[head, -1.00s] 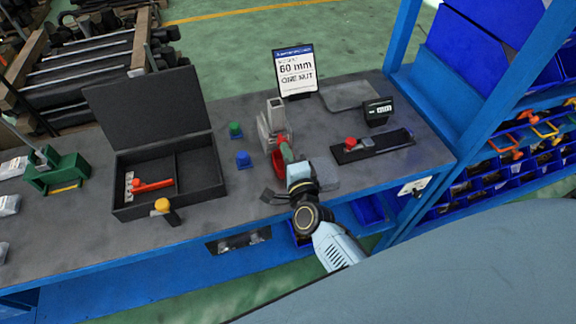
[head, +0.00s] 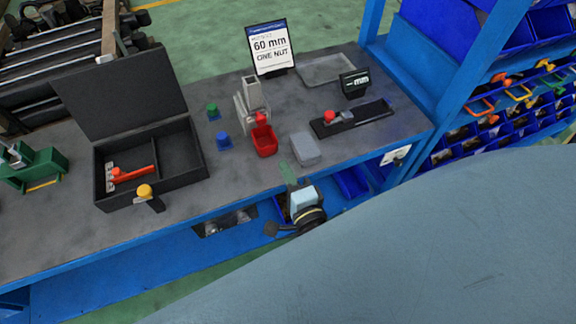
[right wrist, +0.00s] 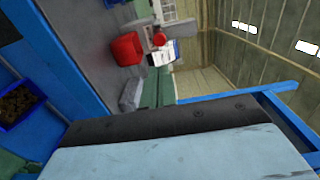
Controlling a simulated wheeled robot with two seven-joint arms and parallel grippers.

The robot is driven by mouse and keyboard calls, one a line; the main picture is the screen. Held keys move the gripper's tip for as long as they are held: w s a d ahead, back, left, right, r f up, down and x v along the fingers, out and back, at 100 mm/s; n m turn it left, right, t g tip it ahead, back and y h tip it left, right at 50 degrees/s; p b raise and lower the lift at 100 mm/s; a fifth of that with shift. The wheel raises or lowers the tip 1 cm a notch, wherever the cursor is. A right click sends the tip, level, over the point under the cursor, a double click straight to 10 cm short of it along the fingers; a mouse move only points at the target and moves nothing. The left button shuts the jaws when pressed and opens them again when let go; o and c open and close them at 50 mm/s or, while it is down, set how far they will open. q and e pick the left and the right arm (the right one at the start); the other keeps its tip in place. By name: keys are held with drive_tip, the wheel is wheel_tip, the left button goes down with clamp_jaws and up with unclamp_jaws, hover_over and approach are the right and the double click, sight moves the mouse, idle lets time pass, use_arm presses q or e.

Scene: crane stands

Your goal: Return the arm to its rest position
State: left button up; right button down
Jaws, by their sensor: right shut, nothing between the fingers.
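My right gripper (head: 288,173) shows in the head view at the front edge of the workbench (head: 330,178), its greenish fingers pointing up the picture. It is shut and empty. It is to the lower right of the red bin (head: 264,141) and just left of the grey block (head: 304,149), apart from the bin. In the right wrist view, the red bin (right wrist: 127,48) and the grey block (right wrist: 131,95) show beyond my wrist. My left gripper is not in view.
A grey fixture (head: 250,98), a sign (head: 269,49), a black slide with a red knob (head: 350,117) and an open black case (head: 190,160) stand on the bench. A blue post (head: 455,75) rises at the right. Blue bins (head: 352,183) sit under the bench edge.

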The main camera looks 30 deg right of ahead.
drive_tip(key=shift+s, duration=0.25)
drive_tip(key=s+a+f+n+g+y+b, duration=0.1)
drive_tip(key=s+f+n+g+b, duration=0.2)
drive_tip(key=f, duration=0.7)
drive_tip(key=s+a+f+n+g+y, duration=0.15)
drive_tip(key=s+f+n, duration=0.3)
drive_tip(key=f, duration=0.55)
drive_tip(key=s+f+n+g+y+b, duration=0.25)
drive_tip(key=f+n+g, duration=0.2)
drive_tip(key=f, duration=0.65)
drive_tip(key=s+d+f+n+g+h+b, duration=0.1)
drive_tip(key=s+d+f+n+g, duration=0.3)
drive_tip(key=s+f, duration=0.4)
drive_tip(key=s+d+f+n+g+h+b, duration=0.1)
drive_tip(key=s+f+n, duration=0.5)
drive_tip(key=s, duration=0.8)
drive_tip(key=d+f+g+b, duration=0.1)
drive_tip(key=d+f+g, duration=0.1)
drive_tip(key=d+f, duration=0.1)
drive_tip(key=shift+d+f+g+h+b, duration=0.25)
drive_tip(key=shift+d+g+h+b, duration=0.05)
drive_tip(key=shift+g+h+b, duration=0.1)
